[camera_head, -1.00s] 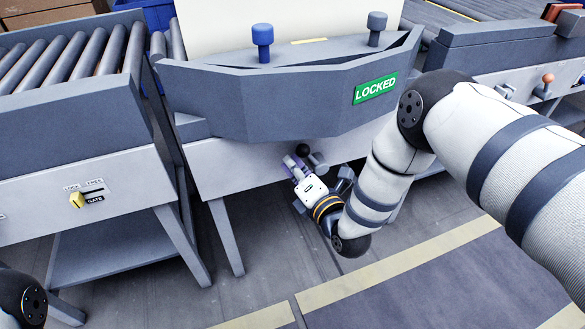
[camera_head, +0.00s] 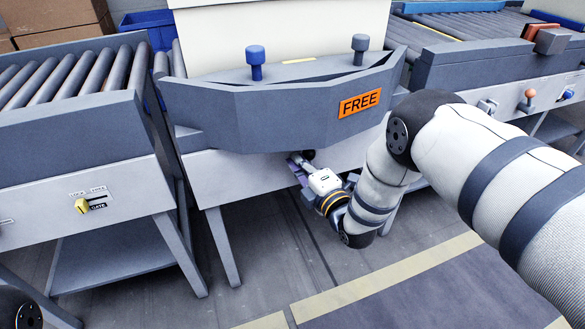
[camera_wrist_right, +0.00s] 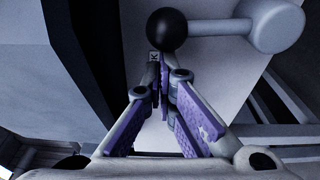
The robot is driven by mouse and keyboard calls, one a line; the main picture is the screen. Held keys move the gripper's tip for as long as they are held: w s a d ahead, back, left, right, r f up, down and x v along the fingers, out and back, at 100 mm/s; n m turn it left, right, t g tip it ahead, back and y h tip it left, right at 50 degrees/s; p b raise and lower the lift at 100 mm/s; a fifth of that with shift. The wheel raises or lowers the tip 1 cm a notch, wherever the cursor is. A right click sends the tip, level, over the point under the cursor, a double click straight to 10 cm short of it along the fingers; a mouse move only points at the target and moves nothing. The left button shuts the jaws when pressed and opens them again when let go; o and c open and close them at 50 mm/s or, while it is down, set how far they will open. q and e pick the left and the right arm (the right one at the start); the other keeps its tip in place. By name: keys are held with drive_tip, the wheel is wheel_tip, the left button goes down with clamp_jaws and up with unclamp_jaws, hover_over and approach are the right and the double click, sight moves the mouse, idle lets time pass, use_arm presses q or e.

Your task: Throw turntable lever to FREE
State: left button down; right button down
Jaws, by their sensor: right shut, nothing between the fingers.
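The turntable (camera_head: 270,110) has a sign (camera_head: 360,103) that reads FREE in black on orange. In the right wrist view the lever's black ball knob (camera_wrist_right: 167,31) sits just beyond my fingertips, on a grey rod (camera_wrist_right: 218,27) running right to a rounded hub (camera_wrist_right: 274,28). In the head view the knob is hidden. My right gripper (camera_head: 297,163) is under the turntable's front edge; in the wrist view its purple-padded fingers (camera_wrist_right: 160,68) are shut with nothing between them. I cannot tell whether the fingertips touch the knob. My left gripper is out of view.
A roller conveyor (camera_head: 65,80) stands left, with a yellow gate switch (camera_head: 82,205) on its front panel. A blue peg (camera_head: 255,62) and a grey peg (camera_head: 358,48) rise from the turntable. An orange knob (camera_head: 530,94) is on the right-hand unit.

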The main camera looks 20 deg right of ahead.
sight(310, 155)
drive_tip(key=d+m, duration=0.1)
drive_tip(key=m, duration=0.1)
drive_tip(key=d+r+m, duration=0.1)
drive_tip(key=d, duration=0.1)
drive_tip(key=shift+w+m, duration=0.1)
drive_tip(key=shift+m, duration=0.3)
drive_tip(key=shift+d+m+t, duration=0.4)
drive_tip(key=shift+d+m, duration=1.4)
drive_tip(key=shift+d, duration=0.15)
drive_tip(key=shift+d, duration=0.1)
